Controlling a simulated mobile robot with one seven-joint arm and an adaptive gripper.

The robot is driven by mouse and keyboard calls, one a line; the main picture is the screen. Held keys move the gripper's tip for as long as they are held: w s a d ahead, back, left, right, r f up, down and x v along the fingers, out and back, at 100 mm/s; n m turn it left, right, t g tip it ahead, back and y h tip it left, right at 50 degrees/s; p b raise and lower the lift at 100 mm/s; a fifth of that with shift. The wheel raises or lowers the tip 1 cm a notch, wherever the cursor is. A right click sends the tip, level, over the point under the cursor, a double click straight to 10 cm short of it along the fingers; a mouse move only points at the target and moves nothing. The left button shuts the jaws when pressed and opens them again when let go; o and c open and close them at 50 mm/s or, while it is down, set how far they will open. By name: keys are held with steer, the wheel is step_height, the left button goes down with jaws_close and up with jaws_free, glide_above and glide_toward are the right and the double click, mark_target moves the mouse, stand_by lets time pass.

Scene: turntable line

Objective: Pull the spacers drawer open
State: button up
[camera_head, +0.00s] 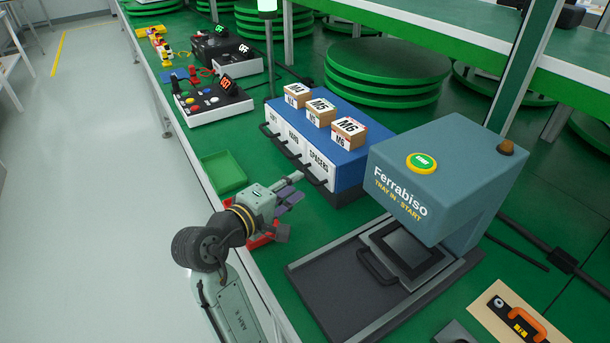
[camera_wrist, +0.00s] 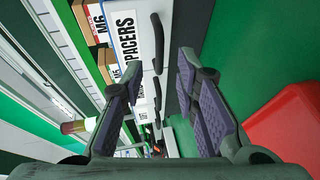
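The spacers drawer (camera_head: 318,165) is the rightmost white front of a blue cabinet (camera_head: 345,163) and looks flush with its neighbours. Its label reads SPACERS and it also shows in the wrist view (camera_wrist: 128,40). Its dark bar handle (camera_wrist: 157,42) runs along the front. My gripper (camera_head: 290,205) is in front of the cabinet, near this drawer, with its fingers spread. In the wrist view my gripper (camera_wrist: 160,85) is open and empty, and the handle appears ahead between the fingertips, apart from them. The exact gap to the handle is hard to tell.
Boxes marked M6 (camera_head: 348,133) and similar stand on the cabinet. A green tray (camera_head: 223,172) lies left of my gripper, and a red tray (camera_wrist: 285,130) is beside it. The Ferrabiso machine (camera_head: 435,180) with its dark base stands to the right. Control boxes (camera_head: 210,100) are farther back.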

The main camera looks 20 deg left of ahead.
mark_target(306, 177)
steer(key=shift+p+x, duration=0.3)
steer(key=shift+x, duration=2)
jaws_close()
